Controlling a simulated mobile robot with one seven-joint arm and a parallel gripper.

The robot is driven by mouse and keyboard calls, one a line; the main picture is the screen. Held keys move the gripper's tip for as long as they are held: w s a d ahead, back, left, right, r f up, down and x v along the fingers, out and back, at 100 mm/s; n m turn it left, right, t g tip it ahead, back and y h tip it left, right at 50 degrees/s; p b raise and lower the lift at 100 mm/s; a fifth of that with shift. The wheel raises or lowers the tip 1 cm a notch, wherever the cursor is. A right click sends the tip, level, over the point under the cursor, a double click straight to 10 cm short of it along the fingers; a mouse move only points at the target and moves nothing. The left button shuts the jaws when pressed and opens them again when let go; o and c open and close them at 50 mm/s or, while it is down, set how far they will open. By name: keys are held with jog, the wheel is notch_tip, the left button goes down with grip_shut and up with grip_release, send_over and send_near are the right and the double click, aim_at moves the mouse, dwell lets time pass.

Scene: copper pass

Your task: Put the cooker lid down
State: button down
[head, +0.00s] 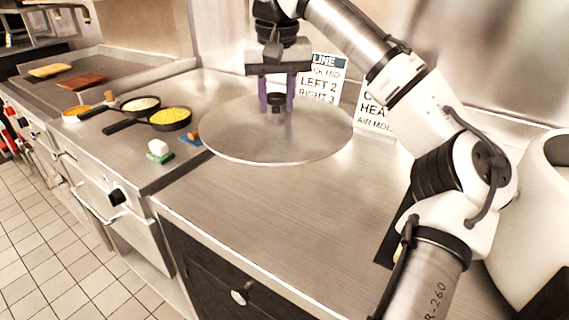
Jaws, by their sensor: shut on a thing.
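The cooker lid (235,140) is a wide, flat, round metal disc with a dark knob at its middle. My gripper (277,102) is above the lid, its two purple fingers shut on the knob. The lid looks roughly level over the steel counter (300,210). I cannot tell how far its underside is from the counter top, as the lid hides the surface beneath it.
Signs (322,80) stand behind the lid. A white rounded appliance (545,200) is at the right. The counter's front is clear.

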notch_tip(320, 180, down, 14)
jog(key=shift+r, duration=0.1)
dwell(0.4)
jog(key=c, duration=1)
grip_release()
jog(key=r, duration=0.4)
jog(key=s+r, duration=0.1)
jog(key=r, duration=0.7)
jog(key=shift+s+d, duration=0.15)
jog(key=shift+s, duration=0.25)
